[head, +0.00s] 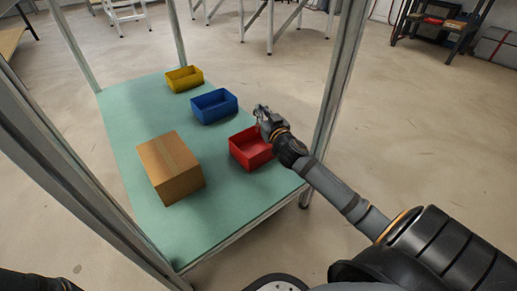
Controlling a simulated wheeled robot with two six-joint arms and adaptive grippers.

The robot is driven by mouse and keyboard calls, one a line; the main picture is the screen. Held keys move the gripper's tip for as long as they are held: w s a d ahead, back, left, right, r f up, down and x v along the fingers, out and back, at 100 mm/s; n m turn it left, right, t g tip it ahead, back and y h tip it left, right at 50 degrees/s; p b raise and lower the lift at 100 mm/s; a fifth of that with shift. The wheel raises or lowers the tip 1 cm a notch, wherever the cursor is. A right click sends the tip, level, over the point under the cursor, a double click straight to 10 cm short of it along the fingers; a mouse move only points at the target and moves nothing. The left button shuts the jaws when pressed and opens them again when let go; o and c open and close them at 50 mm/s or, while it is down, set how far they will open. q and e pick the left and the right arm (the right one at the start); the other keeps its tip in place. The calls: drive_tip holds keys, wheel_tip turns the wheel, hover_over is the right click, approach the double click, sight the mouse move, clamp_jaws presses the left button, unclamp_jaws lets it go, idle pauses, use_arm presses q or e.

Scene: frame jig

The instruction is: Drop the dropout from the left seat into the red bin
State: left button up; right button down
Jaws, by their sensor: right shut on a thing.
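The red bin (251,148) stands on the green table near its right edge, open at the top. My right gripper (259,115) is over the far right part of the red bin, above its rim. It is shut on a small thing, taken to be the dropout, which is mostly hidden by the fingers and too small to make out. The left seat cannot be made out in this view. My left gripper is out of view.
A blue bin (214,106) and a yellow bin (184,79) stand farther back on the green table (128,118). A cardboard box (171,168) sits at the front left. Grey frame posts (338,80) rise around the table. The table's left strip is clear.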

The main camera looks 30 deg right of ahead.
drive_tip(key=c, duration=1.3)
unclamp_jaws()
drive_tip(key=shift+s, duration=0.1)
drive_tip(key=s, duration=0.3)
drive_tip(key=s+a, duration=0.1)
drive_tip(key=s, duration=0.3)
drive_tip(key=shift+s+a, duration=0.1)
drive_tip(key=shift+a, duration=0.1)
